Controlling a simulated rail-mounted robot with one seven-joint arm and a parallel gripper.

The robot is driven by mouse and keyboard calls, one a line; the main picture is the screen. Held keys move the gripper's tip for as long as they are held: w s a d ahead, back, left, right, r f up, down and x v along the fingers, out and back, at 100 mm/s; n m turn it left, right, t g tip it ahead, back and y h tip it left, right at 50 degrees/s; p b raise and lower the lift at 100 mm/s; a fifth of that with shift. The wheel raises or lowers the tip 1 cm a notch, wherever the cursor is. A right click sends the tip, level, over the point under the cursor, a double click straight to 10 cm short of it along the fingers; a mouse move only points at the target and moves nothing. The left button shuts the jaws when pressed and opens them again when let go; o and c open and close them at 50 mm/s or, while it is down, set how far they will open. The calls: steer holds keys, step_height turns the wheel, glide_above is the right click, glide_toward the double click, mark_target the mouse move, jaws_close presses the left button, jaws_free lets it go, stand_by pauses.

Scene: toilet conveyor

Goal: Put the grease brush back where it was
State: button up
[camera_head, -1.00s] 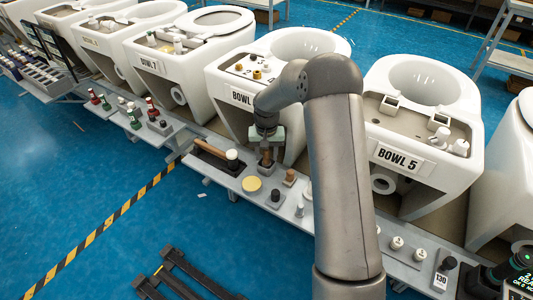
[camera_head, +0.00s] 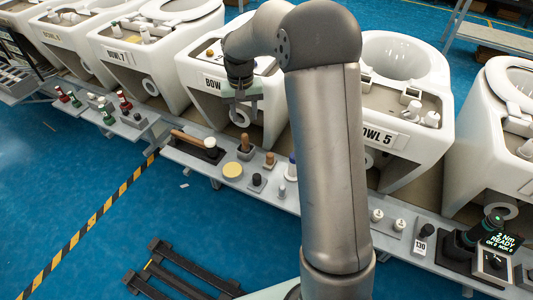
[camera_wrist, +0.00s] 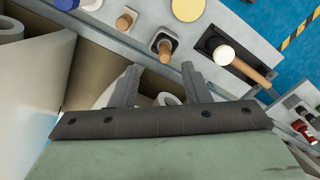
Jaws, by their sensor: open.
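The grease brush (camera_head: 245,141), which I take to be the piece with an upright wooden handle, stands in a small dark square holder (camera_head: 245,154) on the grey shelf. In the wrist view its handle top (camera_wrist: 164,46) shows inside the holder (camera_wrist: 155,51); the bristles are hidden. My gripper (camera_head: 241,106) is open and empty, above the brush and apart from it, in front of a white toilet bowl. In the wrist view my fingers (camera_wrist: 160,72) are spread, with the brush beyond their tips.
On the shelf (camera_head: 205,170), a white-headed tool with a wooden handle (camera_head: 188,138) lies left of the brush. Bowls line the back.

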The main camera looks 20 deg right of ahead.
steer(key=s+r+n, duration=0.2)
steer(key=s+r, duration=0.1)
steer(key=s, duration=3)
step_height(320, 180, up, 7)
steer(key=p, duration=0.6)
steer(key=shift+w+a+p, duration=0.25)
steer(key=shift+a+p, duration=0.05)
